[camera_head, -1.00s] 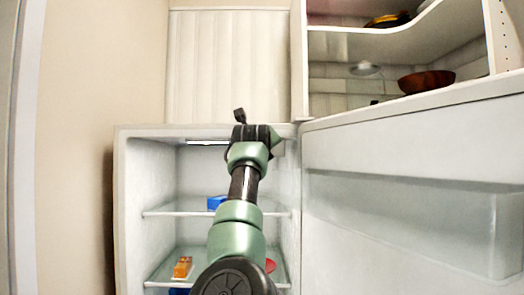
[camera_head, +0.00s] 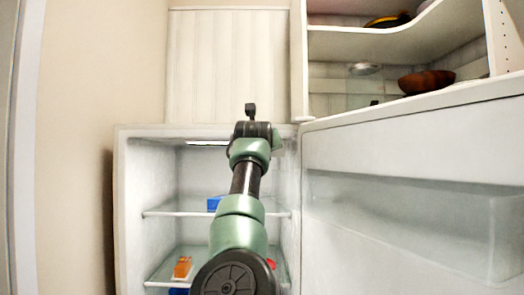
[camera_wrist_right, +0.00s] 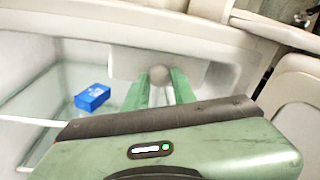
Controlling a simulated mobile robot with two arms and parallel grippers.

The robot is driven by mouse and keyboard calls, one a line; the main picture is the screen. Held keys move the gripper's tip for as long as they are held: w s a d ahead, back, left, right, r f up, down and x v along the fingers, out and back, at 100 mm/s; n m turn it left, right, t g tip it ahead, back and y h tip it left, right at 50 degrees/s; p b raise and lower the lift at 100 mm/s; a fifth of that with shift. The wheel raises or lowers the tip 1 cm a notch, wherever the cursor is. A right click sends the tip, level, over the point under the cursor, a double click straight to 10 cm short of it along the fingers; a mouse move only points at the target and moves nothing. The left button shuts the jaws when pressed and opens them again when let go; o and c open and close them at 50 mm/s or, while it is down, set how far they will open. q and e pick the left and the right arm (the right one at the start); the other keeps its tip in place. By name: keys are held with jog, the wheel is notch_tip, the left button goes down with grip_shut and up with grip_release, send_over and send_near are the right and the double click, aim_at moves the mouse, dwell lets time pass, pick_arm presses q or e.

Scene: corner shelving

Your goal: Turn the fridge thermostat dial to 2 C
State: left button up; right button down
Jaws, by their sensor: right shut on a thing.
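The thermostat dial (camera_wrist_right: 160,73) is a small round grey knob on a pale housing (camera_wrist_right: 122,63) inside the fridge, seen in the right wrist view. The two green fingers of my right gripper (camera_wrist_right: 160,80) are shut on it, one on each side. I cannot read any marks or numbers on the dial. In the head view my right arm reaches up to the top of the open fridge (camera_head: 134,200), and its wrist hides the dial and fingertips. My left gripper is not in view.
The fridge door (camera_head: 400,150) stands open on the right. A blue box (camera_head: 214,203) is on the upper glass shelf (camera_head: 165,210). An orange carton (camera_head: 182,268) and a partly hidden red thing (camera_head: 271,264) are lower. A brown bowl (camera_head: 426,81) sits on the corner shelving.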

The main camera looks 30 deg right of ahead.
jog(key=c, duration=1.4)
grip_release()
jog(key=shift+f, duration=0.1)
jog(key=shift+c, duration=0.2)
jog(key=b+v, duration=0.5)
jog(key=v, duration=0.2)
jog(key=shift+s+a, duration=0.3)
jog(key=shift+w+d, duration=0.1)
